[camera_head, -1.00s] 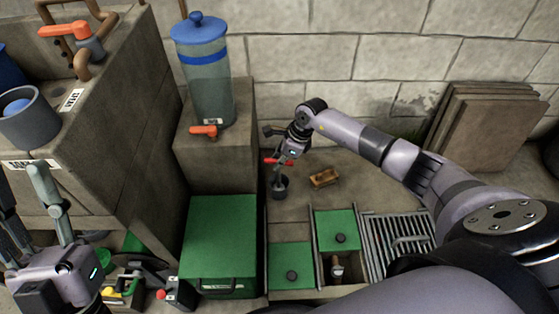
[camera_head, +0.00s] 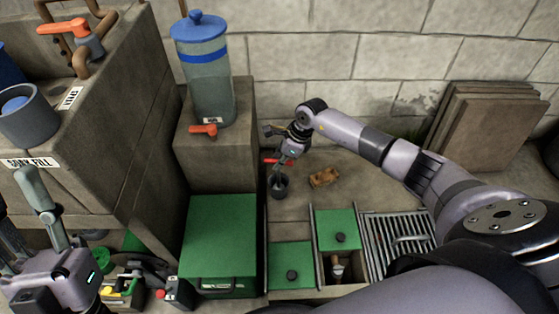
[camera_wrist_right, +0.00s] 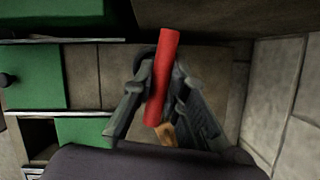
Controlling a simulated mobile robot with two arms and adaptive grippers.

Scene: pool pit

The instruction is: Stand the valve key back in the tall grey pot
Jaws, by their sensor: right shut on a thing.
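The valve key has a red crossbar handle (camera_head: 271,161), which shows large in the right wrist view (camera_wrist_right: 162,80). My right gripper (camera_head: 279,163) is shut on this handle above the dark grey pot (camera_head: 280,188). The key's lower part points down at the pot's mouth; whether it is inside cannot be told, as the fingers and handle cover it. The pot stands upright on the floor by the stone plinth. In the right wrist view the handle and fingers mostly hide the pot. My left gripper (camera_head: 24,205) is at the lower left, fingers apart and empty.
A brown block (camera_head: 323,178) lies right of the pot. Green lids (camera_head: 291,262), an open compartment (camera_head: 337,268) and a metal grate (camera_head: 397,240) lie nearer. A green box (camera_head: 219,240) stands left. Leaning slabs (camera_head: 485,130) stand at the back right.

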